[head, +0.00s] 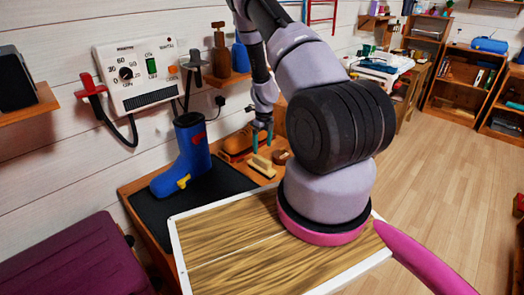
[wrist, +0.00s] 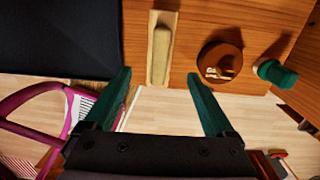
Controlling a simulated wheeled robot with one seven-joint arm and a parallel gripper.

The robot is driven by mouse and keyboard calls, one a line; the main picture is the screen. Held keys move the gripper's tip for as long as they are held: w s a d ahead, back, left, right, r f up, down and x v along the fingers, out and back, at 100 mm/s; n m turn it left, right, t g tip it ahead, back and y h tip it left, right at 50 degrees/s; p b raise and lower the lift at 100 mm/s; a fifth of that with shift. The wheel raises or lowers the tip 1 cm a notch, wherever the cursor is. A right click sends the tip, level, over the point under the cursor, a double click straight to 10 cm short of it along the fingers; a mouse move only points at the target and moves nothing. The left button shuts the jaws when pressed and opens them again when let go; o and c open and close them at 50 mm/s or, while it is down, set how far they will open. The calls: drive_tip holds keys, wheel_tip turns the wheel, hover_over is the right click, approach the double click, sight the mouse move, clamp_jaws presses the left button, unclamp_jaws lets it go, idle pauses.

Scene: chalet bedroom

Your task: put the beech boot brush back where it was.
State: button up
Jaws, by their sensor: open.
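The beech boot brush (head: 262,166), a pale wooden block with a raised handle, lies on the brown wooden bench top (head: 133,187), just right of the black mat (head: 152,219). In the wrist view the brush (wrist: 161,48) lies lengthwise, ahead of my fingers and roughly in line with the gap between them. My gripper (head: 263,140) is open and empty, with green fingers, above the bench close to the brush. In the wrist view my gripper (wrist: 163,92) shows both fingers apart with nothing between them. Whether the fingertips touch anything cannot be told.
A round brown tin (head: 281,157) sits right of the brush, with a green-capped item (wrist: 275,72) beyond it in the wrist view. An orange-brown object (head: 236,145) lies behind the brush. A blue boot (head: 186,160) stands on the mat. A wall heater box (head: 138,77) hangs above.

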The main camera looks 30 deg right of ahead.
drive_tip(key=shift+w+a+r, duration=0.1)
drive_tip(key=shift+w+r, duration=0.05)
drive_tip(key=shift+r, duration=0.45)
drive_tip(key=a+r+n+t+y, duration=0.1)
drive_tip(key=a+r+n, duration=0.35)
drive_tip(key=r, duration=0.85)
drive_tip(key=a+r+n+t+y, duration=0.15)
drive_tip(key=a+r+n, duration=0.3)
drive_tip(key=r, duration=0.85)
drive_tip(key=s+a+r+n+t, duration=0.1)
drive_tip(key=s+a+r+n, duration=0.1)
drive_tip(key=s+r+n, duration=0.45)
drive_tip(key=s+a+r+n+t, duration=0.1)
drive_tip(key=s+a+r, duration=0.15)
drive_tip(key=r, duration=0.65)
drive_tip(key=s+a+r+n+t, duration=0.1)
drive_tip(key=s+r+n, duration=0.3)
drive_tip(key=s, duration=0.5)
drive_tip(key=s+a+r+n+t, duration=0.1)
drive_tip(key=s+r+n, duration=0.3)
drive_tip(key=s+n, duration=0.3)
drive_tip(key=shift+s+r+h, duration=0.4)
drive_tip(key=shift+s+h, duration=0.05)
drive_tip(key=shift+s, duration=0.65)
drive_tip(key=shift+t, duration=0.25)
